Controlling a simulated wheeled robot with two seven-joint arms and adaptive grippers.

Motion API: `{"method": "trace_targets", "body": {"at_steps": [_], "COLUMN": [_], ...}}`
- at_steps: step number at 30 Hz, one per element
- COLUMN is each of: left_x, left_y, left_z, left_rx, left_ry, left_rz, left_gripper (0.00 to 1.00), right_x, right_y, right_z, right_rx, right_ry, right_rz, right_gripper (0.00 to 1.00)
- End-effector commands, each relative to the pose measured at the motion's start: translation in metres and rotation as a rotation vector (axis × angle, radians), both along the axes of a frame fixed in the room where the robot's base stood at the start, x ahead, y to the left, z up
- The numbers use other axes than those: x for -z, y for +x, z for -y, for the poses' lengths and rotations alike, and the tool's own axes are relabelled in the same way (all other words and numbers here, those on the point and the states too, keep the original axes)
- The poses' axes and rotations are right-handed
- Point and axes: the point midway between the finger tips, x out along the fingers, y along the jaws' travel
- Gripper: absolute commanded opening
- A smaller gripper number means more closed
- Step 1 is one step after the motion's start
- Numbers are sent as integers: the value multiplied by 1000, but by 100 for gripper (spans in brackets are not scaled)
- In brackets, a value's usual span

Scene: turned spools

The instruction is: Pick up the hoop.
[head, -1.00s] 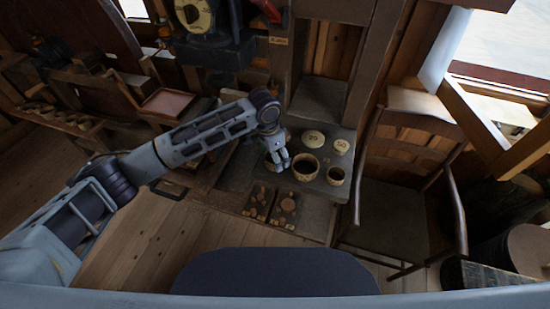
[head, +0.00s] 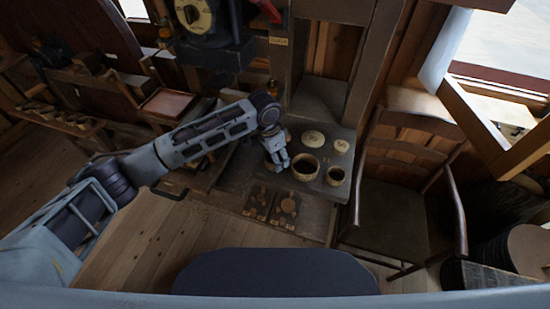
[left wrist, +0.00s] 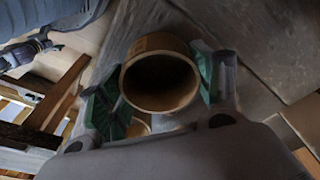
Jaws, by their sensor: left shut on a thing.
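My left gripper (head: 277,164) is over the left part of the dark bench top in the head view. In the left wrist view the green-padded fingers of this gripper (left wrist: 158,88) are shut on a tan wooden hoop (left wrist: 152,43), one finger on each side, and I look into its dark opening. My right gripper is not in view.
Two pale discs with dark markings (head: 313,138) (head: 341,145) lie behind the round pieces. Shallow trays with small brown pieces (head: 258,203) (head: 288,206) lie in front. A wooden chair (head: 400,215) stands close on the right.

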Motion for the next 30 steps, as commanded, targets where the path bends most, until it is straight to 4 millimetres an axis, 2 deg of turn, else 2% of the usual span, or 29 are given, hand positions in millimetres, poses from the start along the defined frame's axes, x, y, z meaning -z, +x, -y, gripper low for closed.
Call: {"method": "trace_targets", "body": {"at_steps": [8, 14, 24, 30], "left_x": [-9, -32, -81, -97], "left_y": [1, 0, 1, 0], "left_z": [0, 1, 0, 1], "left_rx": [0, 0, 0, 0], "left_ry": [-2, -1, 0, -1], "left_rz": [1, 2, 1, 1], "left_gripper": [55, 55, 55, 55], "right_x": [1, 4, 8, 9], "right_y": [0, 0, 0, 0], "right_z": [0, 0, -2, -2], "right_rx": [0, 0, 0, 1], "right_ry": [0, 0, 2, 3], "right_rz": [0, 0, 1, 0], "right_gripper": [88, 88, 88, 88]}}
